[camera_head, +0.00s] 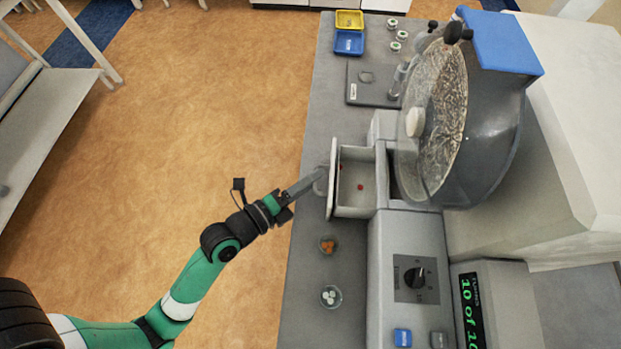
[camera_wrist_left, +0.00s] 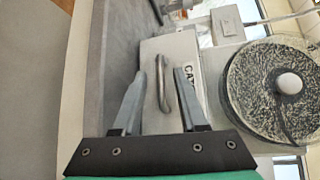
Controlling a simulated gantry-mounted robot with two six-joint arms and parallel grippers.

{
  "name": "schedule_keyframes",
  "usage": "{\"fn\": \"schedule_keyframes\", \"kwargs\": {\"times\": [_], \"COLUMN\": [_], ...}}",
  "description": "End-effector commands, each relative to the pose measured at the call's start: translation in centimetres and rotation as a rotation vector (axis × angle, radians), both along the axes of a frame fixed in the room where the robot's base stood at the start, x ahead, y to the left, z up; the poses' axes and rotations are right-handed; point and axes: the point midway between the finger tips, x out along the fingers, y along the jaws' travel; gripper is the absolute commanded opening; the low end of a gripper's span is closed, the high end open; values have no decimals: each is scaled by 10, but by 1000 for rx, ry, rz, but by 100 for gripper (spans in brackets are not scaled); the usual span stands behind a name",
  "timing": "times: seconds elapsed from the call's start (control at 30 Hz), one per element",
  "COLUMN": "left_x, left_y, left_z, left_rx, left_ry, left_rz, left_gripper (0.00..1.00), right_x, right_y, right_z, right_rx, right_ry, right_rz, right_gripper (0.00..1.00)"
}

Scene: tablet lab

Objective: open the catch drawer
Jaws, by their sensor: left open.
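The catch drawer (camera_head: 331,200) stands pulled out from the grey machine, its open top showing small red tablets (camera_head: 360,187) inside. Its pale front with part of a label (camera_wrist_left: 188,72) and a metal bar handle (camera_wrist_left: 161,85) shows in the left wrist view. My left gripper (camera_head: 318,178) is at the drawer front. In the left wrist view its two fingers (camera_wrist_left: 159,74) are apart, one on each side of the handle, with gaps between. Whether a fingertip touches the drawer front I cannot tell. My right gripper is not in view.
A round drum (camera_head: 445,115) rises behind the drawer. A dish of orange tablets (camera_head: 327,245) and a dish of white ones (camera_head: 331,296) stand near the bench's front edge. Yellow (camera_head: 349,19) and blue (camera_head: 349,43) trays lie at the far end. The floor (camera_head: 200,120) beside the bench is clear.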

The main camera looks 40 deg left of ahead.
Motion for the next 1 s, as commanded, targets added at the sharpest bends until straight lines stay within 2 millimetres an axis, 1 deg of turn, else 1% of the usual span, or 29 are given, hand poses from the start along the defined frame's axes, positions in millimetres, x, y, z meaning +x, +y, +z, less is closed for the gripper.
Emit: {"fn": "schedule_keyframes", "kwargs": {"times": [0.27, 0.37, 0.47, 0.6, 0.67, 0.73, 0.87, 1.0], "left_x": [-1, -9, -27, -61, -76, -91, -107, -114], "left_y": [0, 1, 3, 5, 7, 8, 10, 9], "left_z": [0, 1, 3, 8, 7, 11, 15, 18], "left_rx": [0, -2, -2, -3, -3, -3, -3, -1], "left_ry": [-1, -1, 2, 2, 3, 2, 3, 0], "left_rz": [0, 1, 3, 5, 7, 7, 6, 1], "left_gripper": [42, 42, 42, 42, 42, 42, 42, 42], "right_x": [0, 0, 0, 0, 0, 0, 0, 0], "right_y": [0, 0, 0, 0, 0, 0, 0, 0], "right_z": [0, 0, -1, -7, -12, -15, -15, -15], "right_rx": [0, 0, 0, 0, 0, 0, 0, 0], "right_ry": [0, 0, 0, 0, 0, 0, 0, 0], "right_rz": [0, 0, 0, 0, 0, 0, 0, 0], "right_gripper": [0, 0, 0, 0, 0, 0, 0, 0]}}
